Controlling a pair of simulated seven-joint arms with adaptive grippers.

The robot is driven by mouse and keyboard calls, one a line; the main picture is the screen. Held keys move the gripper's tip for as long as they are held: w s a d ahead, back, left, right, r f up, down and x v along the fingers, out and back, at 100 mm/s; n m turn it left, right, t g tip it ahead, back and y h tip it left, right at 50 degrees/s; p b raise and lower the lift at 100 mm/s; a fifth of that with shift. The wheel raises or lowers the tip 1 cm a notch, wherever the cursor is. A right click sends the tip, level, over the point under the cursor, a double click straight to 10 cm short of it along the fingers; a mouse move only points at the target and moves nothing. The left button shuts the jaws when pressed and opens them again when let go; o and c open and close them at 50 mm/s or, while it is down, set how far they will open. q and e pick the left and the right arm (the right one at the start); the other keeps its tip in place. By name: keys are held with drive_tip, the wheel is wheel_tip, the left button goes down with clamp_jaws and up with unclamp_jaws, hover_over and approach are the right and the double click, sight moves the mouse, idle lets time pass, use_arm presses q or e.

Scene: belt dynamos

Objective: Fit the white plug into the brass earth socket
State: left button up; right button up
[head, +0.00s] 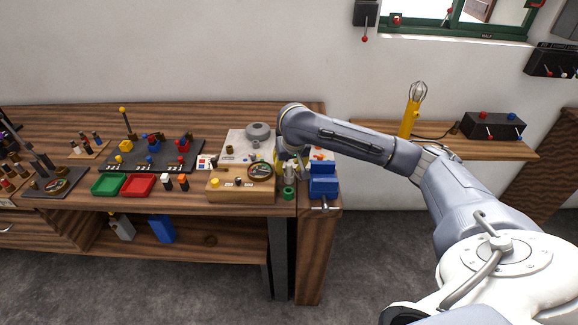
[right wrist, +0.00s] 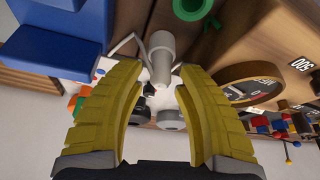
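My right gripper (right wrist: 158,72) is open in the right wrist view, its two yellow fingers apart. A pale grey-white cylinder with a narrow end (right wrist: 161,48) shows between and beyond the fingertips; I cannot tell if it is the white plug, or whether a finger touches it. In the head view my right forearm mostly hides this gripper, beside the blue vise. A wooden box (head: 224,194) there carries small coloured fittings and a round dial (head: 261,170). I cannot make out the brass earth socket for certain. My left gripper is not in view.
The blue vise (head: 323,181) stands at the bench's right end, close to a green cylinder (head: 289,194). Green (head: 108,185) and red (head: 139,185) trays and a dark board of coloured pieces (head: 185,151) lie left. A yellow-handled lamp (head: 410,119) is on the right shelf.

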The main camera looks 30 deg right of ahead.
sight(289, 165)
drive_tip(key=shift+o, duration=0.3)
clamp_jaws()
drive_tip(key=shift+r, duration=0.15)
drive_tip(key=shift+r, duration=2.1)
